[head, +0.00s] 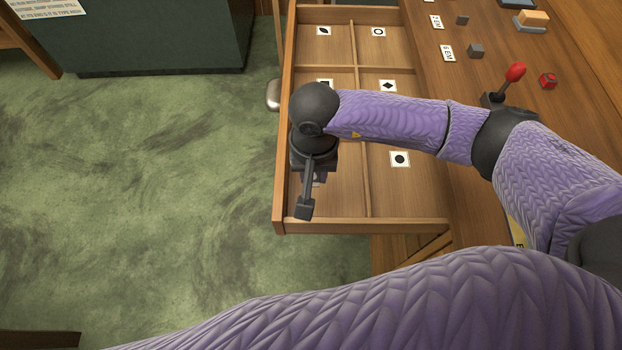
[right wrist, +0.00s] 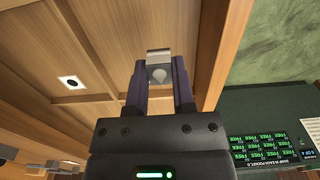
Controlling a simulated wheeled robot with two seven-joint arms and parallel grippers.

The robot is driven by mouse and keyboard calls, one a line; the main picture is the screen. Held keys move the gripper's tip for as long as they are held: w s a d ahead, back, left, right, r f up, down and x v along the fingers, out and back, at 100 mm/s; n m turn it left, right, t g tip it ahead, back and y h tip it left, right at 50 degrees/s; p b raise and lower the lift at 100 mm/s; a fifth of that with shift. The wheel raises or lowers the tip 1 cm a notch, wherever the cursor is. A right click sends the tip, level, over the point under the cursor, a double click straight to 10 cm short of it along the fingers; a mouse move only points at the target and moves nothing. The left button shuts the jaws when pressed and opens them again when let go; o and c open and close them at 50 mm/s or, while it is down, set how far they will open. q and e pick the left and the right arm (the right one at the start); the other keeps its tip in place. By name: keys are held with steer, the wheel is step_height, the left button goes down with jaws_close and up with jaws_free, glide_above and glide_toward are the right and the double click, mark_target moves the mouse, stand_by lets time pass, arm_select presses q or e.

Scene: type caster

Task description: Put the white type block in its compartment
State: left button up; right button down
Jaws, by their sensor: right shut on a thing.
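The white type block (right wrist: 159,66) looks pale grey-white with a rounded mark on its near face. It sits between the fingertips of my right gripper (right wrist: 160,80), which is shut on it. In the head view my right gripper (head: 317,180) points down over the front left compartment of the open wooden drawer (head: 283,190). The wrist and gripper hide the block almost wholly there, along with that compartment's card. I cannot tell how far the block is above the compartment floor. My left gripper is not in view.
Other compartments carry cards: a leaf shape (head: 323,31), a ring (head: 378,31), a diamond (head: 388,86) and a black disc (head: 400,159). Low dividers separate them. On the bench stand grey blocks (head: 476,50), a red block (head: 548,80) and a red-knobbed lever (head: 515,72).

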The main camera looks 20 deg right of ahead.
mark_target(314, 196)
step_height(314, 196, down, 6)
steer(key=shift+s+f+b, duration=0.1)
steer(key=shift+b, duration=0.65)
steer(key=shift+c, duration=2.3)
jaws_free()
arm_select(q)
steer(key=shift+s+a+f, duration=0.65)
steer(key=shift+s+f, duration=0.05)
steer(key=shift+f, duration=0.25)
arm_select(e)
steer(key=shift+r, duration=0.35)
step_height(314, 196, up, 11)
steer(key=p, duration=0.3)
steer(key=shift+r, duration=0.1)
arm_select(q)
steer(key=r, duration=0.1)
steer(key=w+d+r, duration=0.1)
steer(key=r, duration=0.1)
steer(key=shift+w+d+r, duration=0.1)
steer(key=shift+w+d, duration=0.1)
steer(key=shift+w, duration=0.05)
arm_select(e)
steer(key=shift+r, duration=0.25)
